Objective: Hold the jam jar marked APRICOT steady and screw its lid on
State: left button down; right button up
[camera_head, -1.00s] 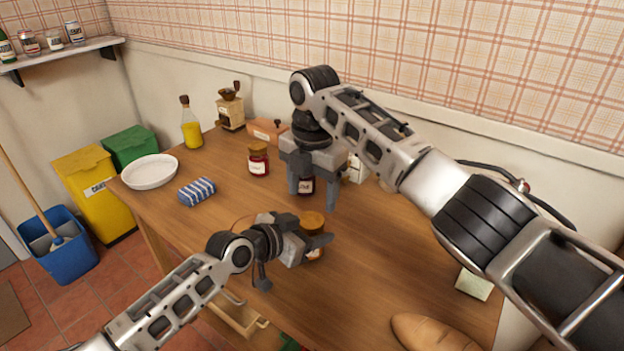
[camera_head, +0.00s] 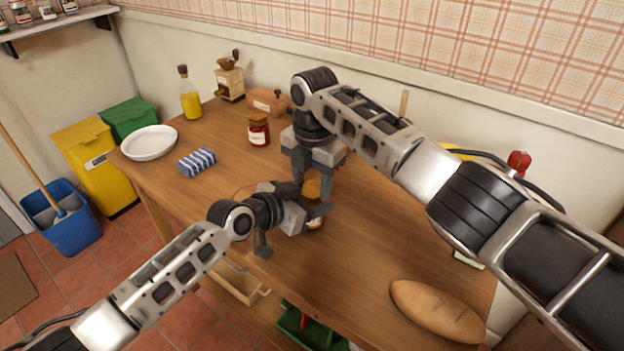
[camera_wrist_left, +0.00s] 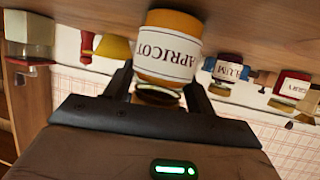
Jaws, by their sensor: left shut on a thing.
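The jam jar marked APRICOT, orange with a white label, shows upside down in the left wrist view (camera_wrist_left: 166,45). A brownish rim with a dark oval shows at its top end; I cannot tell whether this is a lid. In the head view its orange-brown top (camera_head: 313,189) shows between my grippers. My left gripper (camera_head: 316,213) is shut on the jar from the side, with a finger on either side of it in the wrist view (camera_wrist_left: 162,88). My right gripper (camera_head: 312,184) points down over the jar, its fingers apart around or just above the top. Exact contact there is hidden.
A red jar (camera_head: 258,131), a blue-striped cloth (camera_head: 197,163), a white dish (camera_head: 150,143) and an oil bottle (camera_head: 190,98) stand on the left of the table. Bread (camera_head: 437,310) lies at front right. PLUM (camera_wrist_left: 226,72) and another jar (camera_wrist_left: 291,86) stand beyond the apricot jar.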

jog(key=shift+m, duration=1.7)
jog(key=o, duration=1.1)
jog(key=shift+r, duration=2.3)
